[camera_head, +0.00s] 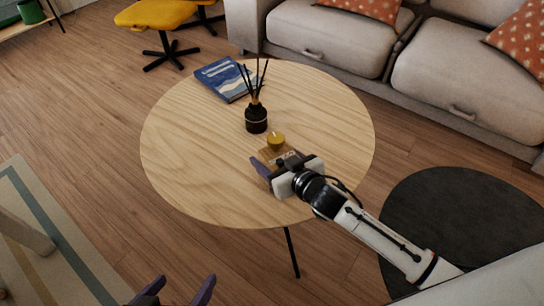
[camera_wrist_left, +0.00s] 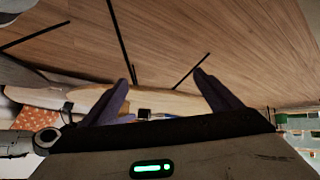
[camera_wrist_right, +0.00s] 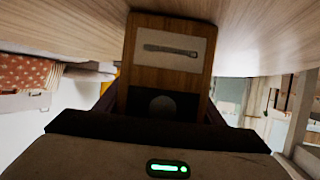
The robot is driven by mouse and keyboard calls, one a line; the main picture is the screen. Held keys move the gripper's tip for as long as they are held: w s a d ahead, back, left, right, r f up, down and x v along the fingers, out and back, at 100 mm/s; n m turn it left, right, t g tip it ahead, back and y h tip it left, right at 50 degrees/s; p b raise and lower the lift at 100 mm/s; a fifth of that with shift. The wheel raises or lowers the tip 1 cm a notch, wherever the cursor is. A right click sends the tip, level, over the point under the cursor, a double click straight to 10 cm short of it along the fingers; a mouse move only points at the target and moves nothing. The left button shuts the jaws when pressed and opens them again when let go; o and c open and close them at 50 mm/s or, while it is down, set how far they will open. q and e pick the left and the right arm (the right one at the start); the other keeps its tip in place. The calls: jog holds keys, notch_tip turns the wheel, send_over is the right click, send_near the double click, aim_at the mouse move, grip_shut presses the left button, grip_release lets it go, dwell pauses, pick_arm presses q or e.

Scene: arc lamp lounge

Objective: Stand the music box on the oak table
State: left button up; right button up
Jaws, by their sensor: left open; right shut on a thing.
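In the right wrist view the music box (camera_wrist_right: 168,62) shows a wooden face with a pale panel and a dark lower part between my fingers. I cannot tell whether its base touches the tabletop. My left gripper (camera_head: 178,290) is open and empty, low in front of the table; its spread fingers show in the left wrist view (camera_wrist_left: 165,85).
A black reed diffuser (camera_head: 256,119) stands just behind the music box. A blue book (camera_head: 226,78) lies at the table's back. The left and front of the tabletop are clear. A grey sofa (camera_head: 340,40), a yellow stool (camera_head: 155,15) and a dark round pouf (camera_head: 450,220) surround the table.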

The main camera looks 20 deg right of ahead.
jog(key=o, duration=1.4)
jog(key=shift+f, duration=0.1)
jog(key=shift+o, duration=0.2)
jog(key=shift+s+r, duration=0.2)
jog(key=shift+r, duration=0.1)
jog(key=p+v, duration=0.4)
jog(key=v, duration=0.7)
pick_arm(q)
jog(key=shift+s+a+r+n+t+y, duration=0.15)
jog(key=shift+s+a+r+t, duration=0.15)
jog(key=shift+a+r, duration=0.3)
jog(key=shift+s+a+r+n+t+y, duration=0.15)
jog(key=shift+s+a+r+t, duration=0.2)
jog(key=shift+r, duration=0.3)
pick_arm(e)
jog(key=s+a+f+g, duration=0.1)
jog(key=s+f, duration=0.1)
jog(key=s, duration=0.6)
jog(key=s+a+f+m+g, duration=0.1)
jog(key=s+a+f+g, duration=0.1)
jog(key=s, duration=0.6)
jog(key=shift+s+f+g, duration=0.25)
jog(key=shift+f+g, duration=0.05)
jog(key=shift+f, duration=0.05)
